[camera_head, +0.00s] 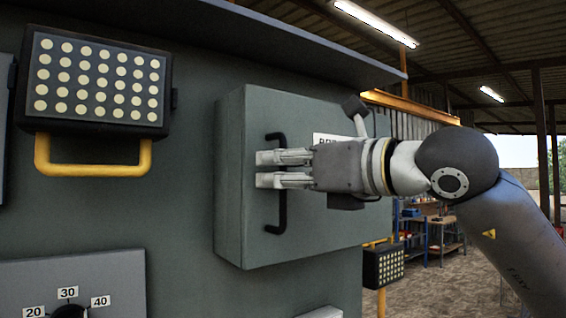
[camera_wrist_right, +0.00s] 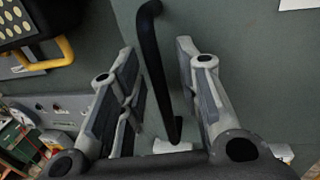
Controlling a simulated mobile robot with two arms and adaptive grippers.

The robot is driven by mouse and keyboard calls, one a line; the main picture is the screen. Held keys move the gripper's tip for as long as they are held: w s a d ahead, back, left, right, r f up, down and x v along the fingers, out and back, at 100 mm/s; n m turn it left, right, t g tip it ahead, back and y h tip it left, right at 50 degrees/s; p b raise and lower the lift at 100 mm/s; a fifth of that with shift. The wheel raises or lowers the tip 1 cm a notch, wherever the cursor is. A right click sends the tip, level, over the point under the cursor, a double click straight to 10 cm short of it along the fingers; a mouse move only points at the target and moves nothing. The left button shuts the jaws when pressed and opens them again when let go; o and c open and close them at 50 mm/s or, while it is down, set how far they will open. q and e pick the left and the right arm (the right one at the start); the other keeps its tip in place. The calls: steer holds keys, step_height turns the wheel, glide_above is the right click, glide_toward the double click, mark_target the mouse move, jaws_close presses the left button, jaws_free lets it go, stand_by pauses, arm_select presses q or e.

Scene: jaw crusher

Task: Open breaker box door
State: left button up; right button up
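The breaker box (camera_head: 235,120) is a grey-green cabinet on a large grey panel, and its door looks closed. A black vertical bar handle (camera_head: 276,220) is on the door. My right gripper (camera_head: 268,169) is at the handle's middle, its fingers hiding that part in the head view. In the right wrist view the handle (camera_wrist_right: 155,70) runs between the two parted fingers (camera_wrist_right: 160,95), with gaps showing on both sides. I cannot tell if a finger touches it. A white label (camera_head: 325,139) on the door is partly hidden by my right gripper. My left gripper is not in view.
A lamp with a yellow guard (camera_head: 95,85) projects at the upper left. A dial panel (camera_head: 110,285) is at the lower left. A smaller lamp (camera_head: 383,268) is below right of the box. Shelving (camera_head: 415,235) stands farther back on open ground.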

jaws_close()
steer(key=shift+s, duration=0.1)
stand_by(0.3)
